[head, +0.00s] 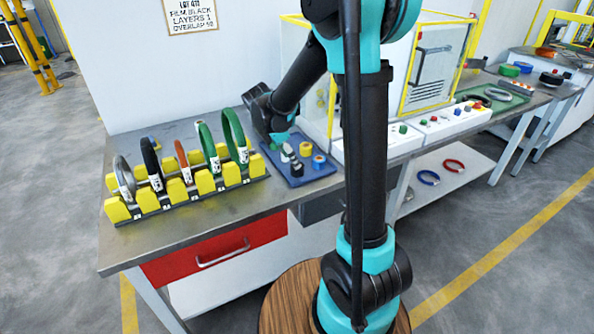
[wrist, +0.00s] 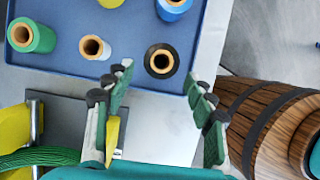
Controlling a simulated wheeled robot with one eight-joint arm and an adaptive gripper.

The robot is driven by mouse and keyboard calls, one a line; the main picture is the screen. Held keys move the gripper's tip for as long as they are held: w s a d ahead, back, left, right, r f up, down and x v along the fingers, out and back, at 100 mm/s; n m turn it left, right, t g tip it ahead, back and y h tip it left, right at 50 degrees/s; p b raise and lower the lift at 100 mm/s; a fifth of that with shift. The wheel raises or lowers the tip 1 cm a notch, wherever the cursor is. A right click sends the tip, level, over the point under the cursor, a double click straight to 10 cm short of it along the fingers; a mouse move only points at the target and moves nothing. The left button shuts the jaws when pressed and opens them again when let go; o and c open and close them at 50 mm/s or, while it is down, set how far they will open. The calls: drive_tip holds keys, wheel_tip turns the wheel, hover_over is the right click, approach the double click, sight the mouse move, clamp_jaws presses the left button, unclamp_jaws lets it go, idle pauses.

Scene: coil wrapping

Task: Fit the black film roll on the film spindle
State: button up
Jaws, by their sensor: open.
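The black film roll (wrist: 161,60) stands upright on the blue tray (wrist: 140,79), its tan core facing up in the wrist view. My gripper (wrist: 158,92) is open and empty, its two fingers spread wide with the black roll beyond and between the tips. No contact with the roll shows. I cannot make out the film spindle in either view.
Green (wrist: 31,36), white (wrist: 95,47) and blue (wrist: 174,8) rolls share the tray. A yellow rack (head: 190,186) with several coils stands left of it. A yellow-framed machine (head: 430,65) stands right. A sign (head: 191,15) says film black.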

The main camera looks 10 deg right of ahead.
drive_tip(key=shift+w+x, duration=0.2)
drive_tip(key=shift+x, duration=2.6)
drive_tip(key=shift+r, duration=0.1)
drive_tip(key=c, duration=1)
